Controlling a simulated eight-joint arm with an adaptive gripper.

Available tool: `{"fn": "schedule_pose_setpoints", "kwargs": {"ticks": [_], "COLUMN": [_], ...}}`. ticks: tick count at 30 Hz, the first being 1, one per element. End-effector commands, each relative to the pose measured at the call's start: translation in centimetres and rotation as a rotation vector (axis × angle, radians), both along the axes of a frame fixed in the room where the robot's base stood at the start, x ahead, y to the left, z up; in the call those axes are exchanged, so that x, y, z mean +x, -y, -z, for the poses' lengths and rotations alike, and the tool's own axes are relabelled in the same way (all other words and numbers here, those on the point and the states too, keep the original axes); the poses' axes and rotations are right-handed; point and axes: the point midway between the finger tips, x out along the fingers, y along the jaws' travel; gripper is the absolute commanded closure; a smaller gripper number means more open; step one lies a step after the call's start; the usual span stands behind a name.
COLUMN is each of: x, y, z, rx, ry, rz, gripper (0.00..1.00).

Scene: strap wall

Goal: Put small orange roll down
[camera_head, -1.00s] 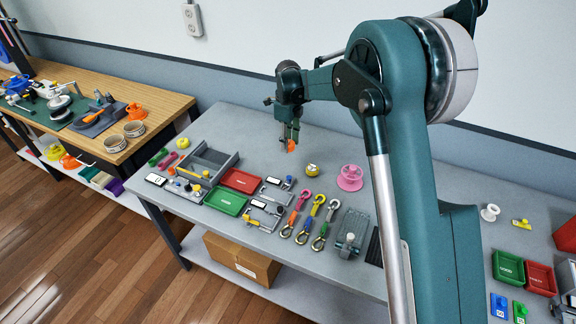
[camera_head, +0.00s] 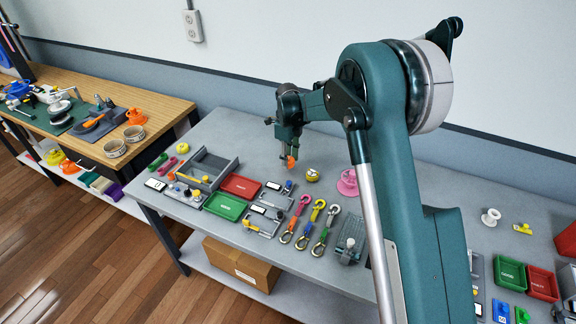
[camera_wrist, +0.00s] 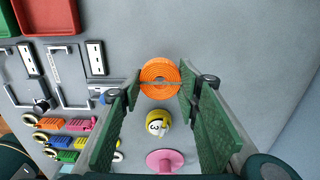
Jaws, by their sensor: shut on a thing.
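The small orange roll (camera_head: 291,163) is a spiral-wound strap, held at the tips of my gripper (camera_head: 290,156) over the grey bench (camera_head: 232,128). In the wrist view the orange roll (camera_wrist: 160,74) shows its round coiled face between the two green fingers (camera_wrist: 158,88), which are shut on it. The bench surface shows behind it. I cannot tell whether the roll touches the bench or hangs just above it. Part of it is hidden by the fingers in the head view.
A yellow roll (camera_head: 312,174) and a pink spool (camera_head: 348,183) stand close by on the right. The bench behind the gripper is clear.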

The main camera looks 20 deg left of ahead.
Motion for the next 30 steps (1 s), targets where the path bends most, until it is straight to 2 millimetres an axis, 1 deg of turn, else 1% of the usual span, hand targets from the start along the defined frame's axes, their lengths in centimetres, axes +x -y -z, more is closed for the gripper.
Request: {"fn": "schedule_pose_setpoints", "kwargs": {"ticks": [10, 26, 27, 29, 30], "x": [0.0, 0.0, 0.0, 0.0, 0.0], "y": [0.0, 0.0, 0.0, 0.0, 0.0], "z": [3.2, 4.0, 3.9, 3.9, 3.9], "rx": [0.000, 0.000, 0.000, 0.000, 0.000], "ry": [0.000, 0.000, 0.000, 0.000, 0.000], "rz": [0.000, 0.000, 0.000, 0.000, 0.000], "gripper": [0.79, 0.79, 0.62, 0.54, 0.52]}}
